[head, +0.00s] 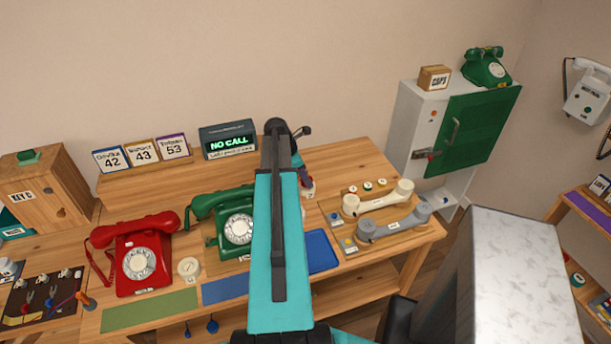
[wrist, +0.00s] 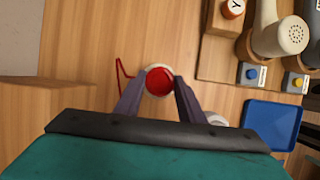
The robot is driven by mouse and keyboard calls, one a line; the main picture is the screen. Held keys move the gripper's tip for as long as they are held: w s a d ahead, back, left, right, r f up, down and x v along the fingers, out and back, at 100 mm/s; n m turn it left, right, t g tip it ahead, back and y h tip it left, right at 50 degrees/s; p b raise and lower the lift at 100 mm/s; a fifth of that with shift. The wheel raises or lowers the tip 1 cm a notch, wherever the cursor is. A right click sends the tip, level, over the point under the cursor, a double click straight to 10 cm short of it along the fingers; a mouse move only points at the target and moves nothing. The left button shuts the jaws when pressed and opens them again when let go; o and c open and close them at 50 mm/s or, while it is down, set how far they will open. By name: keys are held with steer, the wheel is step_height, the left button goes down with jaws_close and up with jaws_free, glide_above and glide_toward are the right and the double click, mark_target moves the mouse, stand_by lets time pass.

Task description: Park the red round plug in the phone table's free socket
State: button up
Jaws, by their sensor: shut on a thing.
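In the wrist view the red round plug (wrist: 160,81) sits between my gripper's fingertips (wrist: 160,84). It shows a red top inside a pale rim, and a thin red cord (wrist: 120,72) bends away on its left. My gripper is shut on it, over the wooden phone table (wrist: 60,112). In the head view my arm hides most of the gripper; a small part (head: 305,178) shows on its right, near the green phone. I cannot tell whether the plug touches the table. A pale round piece (wrist: 217,119) is partly hidden behind the right finger. I cannot make out the free socket.
A red phone (head: 138,255) and a green phone (head: 232,225) stand left of my arm. A blue tray (head: 320,252) and a board with two handsets (head: 390,212) lie right. A dark panel with plugs (head: 42,297) is at far left. A display (head: 229,140) stands behind.

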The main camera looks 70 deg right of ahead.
steer(key=shift+f, duration=0.2)
steer(key=o, duration=1)
steer(key=shift+b+v, duration=1.6)
steer(key=shift+v, duration=5.35)
steer(key=shift+f, duration=0.1)
